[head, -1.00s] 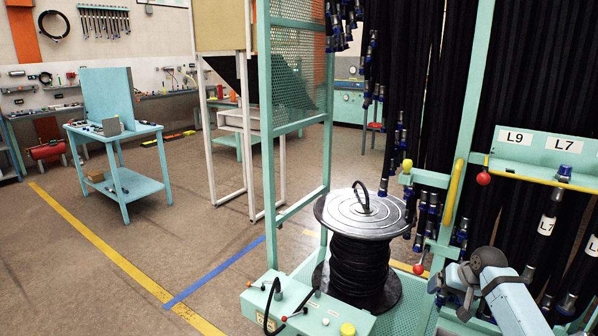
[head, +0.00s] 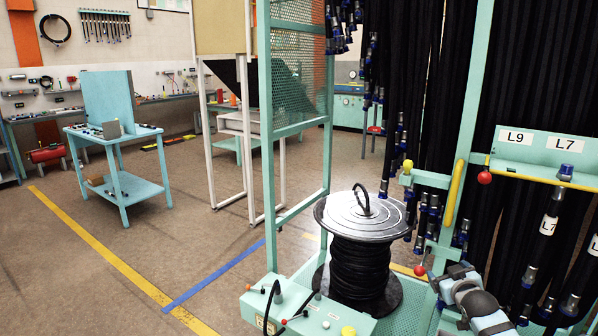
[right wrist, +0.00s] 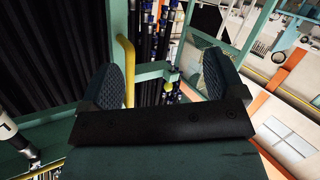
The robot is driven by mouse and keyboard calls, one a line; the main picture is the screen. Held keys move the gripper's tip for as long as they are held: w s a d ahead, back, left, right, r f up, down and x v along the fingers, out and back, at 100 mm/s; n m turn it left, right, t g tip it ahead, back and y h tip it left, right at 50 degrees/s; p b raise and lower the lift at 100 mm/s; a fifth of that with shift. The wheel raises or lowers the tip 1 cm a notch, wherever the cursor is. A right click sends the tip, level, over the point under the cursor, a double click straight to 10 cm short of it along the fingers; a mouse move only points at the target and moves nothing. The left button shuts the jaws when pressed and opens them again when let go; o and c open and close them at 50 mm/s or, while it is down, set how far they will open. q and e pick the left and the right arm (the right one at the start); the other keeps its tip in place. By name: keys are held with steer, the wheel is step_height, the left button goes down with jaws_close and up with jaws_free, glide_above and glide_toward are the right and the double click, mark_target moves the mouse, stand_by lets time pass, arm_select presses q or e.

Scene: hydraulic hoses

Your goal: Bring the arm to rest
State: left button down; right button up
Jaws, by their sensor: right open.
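My right gripper (head: 446,288) is at the lower right of the head view, in front of the hose rack and right of the cable reel. Part of my right arm runs off the bottom edge. In the right wrist view the two dark padded fingers of the right gripper (right wrist: 165,80) stand wide apart, with nothing held between them. Rack bars and hanging hoses show behind them. My left gripper is in neither view.
The reel (head: 360,262) of black hose stands left of my right gripper, behind a teal control box (head: 310,312). Black hoses (head: 535,100) hang behind a teal rail (head: 540,150) with red knobs and a yellow bar. Open floor (head: 200,235) lies left.

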steer(key=s+a+f+g+y+b, duration=0.1)
steer(key=s+a+f+y+b, duration=0.15)
steer(key=s+a+f, duration=0.75)
steer(key=s+a+f+g+y+b, duration=0.1)
steer(key=s+a+f, duration=0.25)
steer(key=s, duration=0.45)
steer(key=s+a+f+b, duration=0.2)
steer(key=s+f, duration=0.2)
steer(key=s, duration=0.3)
steer(key=s+a+f+g+y+b, duration=0.1)
steer(key=s+a+f, duration=0.25)
steer(key=s, duration=0.45)
arm_select(q)
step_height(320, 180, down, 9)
steer(key=b, duration=0.2)
arm_select(e)
steer(key=s+a+g, duration=0.1)
steer(key=s+a, duration=0.2)
steer(key=s, duration=0.7)
arm_select(q)
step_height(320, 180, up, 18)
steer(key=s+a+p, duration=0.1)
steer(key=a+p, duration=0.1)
steer(key=p, duration=2.4)
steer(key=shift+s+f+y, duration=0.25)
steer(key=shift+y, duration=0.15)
arm_select(e)
step_height(320, 180, up, 16)
steer(key=d, duration=0.2)
steer(key=shift+s, duration=0.35)
